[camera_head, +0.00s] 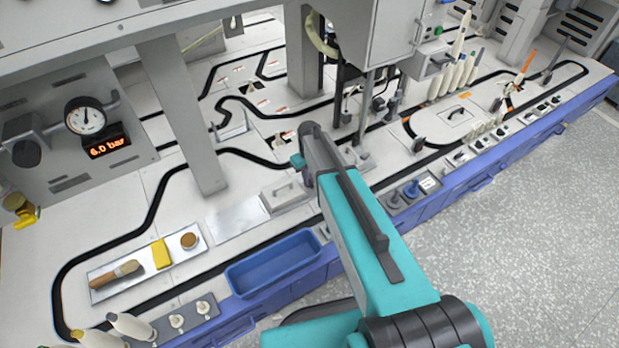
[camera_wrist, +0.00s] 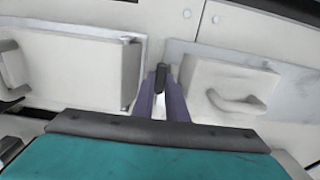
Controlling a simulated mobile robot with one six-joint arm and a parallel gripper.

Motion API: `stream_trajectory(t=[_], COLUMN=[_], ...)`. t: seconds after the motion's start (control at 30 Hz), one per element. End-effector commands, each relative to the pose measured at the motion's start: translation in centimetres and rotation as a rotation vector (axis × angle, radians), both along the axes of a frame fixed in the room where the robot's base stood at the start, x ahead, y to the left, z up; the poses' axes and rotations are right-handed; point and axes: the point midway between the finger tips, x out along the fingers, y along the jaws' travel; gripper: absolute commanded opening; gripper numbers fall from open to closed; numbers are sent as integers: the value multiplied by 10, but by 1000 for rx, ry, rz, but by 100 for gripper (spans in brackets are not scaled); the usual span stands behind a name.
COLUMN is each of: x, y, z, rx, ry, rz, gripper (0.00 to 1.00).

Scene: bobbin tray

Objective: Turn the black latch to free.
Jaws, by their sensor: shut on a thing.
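The black latch (camera_wrist: 160,77) is a small dark upright piece in the middle of the wrist view. It stands between the two purple fingers of my gripper (camera_wrist: 161,92), which are shut on it. The latch lies in the gap between two pale raised blocks. Its lower part and pivot are hidden by the fingers. In the camera_head view my arm covers the latch and most of the gripper, so I cannot tell its angle there.
A pale block with a handle (camera_wrist: 234,88) is close on the right of the fingers, and another pale block (camera_wrist: 75,67) is close on the left. In the camera_head view a blue tray (camera_head: 274,264) sits at the bench's front edge and a grey post (camera_head: 190,130) stands behind.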

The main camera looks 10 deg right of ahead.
Motion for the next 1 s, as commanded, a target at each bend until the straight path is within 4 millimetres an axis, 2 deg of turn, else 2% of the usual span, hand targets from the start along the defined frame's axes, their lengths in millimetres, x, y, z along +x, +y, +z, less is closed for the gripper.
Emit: stream_trajectory(t=[0.27, 0.3, 0.4, 0.77, 1.0], x=[1, 1, 1, 0, 0], y=[0, 0, 0, 0, 0], z=[0, 0, 0, 2, 19], rx=[-1, -1, -1, -1, 0], ry=[-3, -3, -3, -1, -3], rz=[4, 3, 3, 1, 1], gripper=[0, 18, 31, 31, 31])
